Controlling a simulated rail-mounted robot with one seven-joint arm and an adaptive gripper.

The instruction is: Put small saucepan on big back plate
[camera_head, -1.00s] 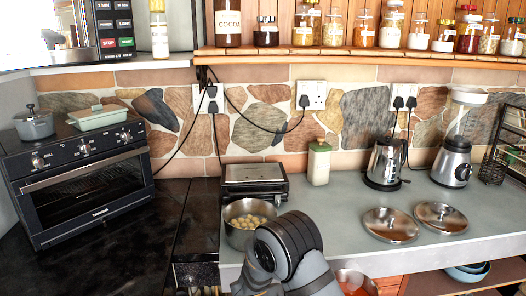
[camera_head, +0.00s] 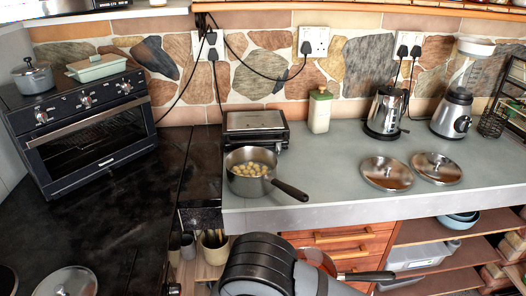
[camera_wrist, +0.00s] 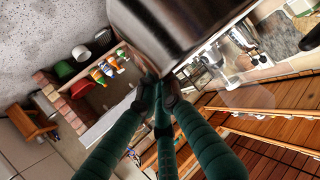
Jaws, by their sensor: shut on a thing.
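My gripper shows in the wrist view (camera_wrist: 161,92), its dark green fingers closed at the lower rim of a shiny metal saucepan (camera_wrist: 195,25). In the head view my arm hides the gripper. Part of this saucepan (camera_head: 318,261) shows behind my arm, in front of the drawers, with a dark handle (camera_head: 366,276) pointing right. Another grey saucepan (camera_head: 233,184) with pale round food stands on the counter, its dark handle toward the front right. A dark round shape (camera_head: 6,281) is cut off at the lower left edge; I cannot tell whether it is a plate of a hob.
The black worktop (camera_head: 105,215) at left is mostly bare, with a lid (camera_head: 66,283) near its front. A toaster oven (camera_head: 95,130) stands behind it. Two lids (camera_head: 385,173) lie on the grey counter (camera_head: 330,165), near a kettle (camera_head: 386,110). Drawers (camera_head: 345,243) are below.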

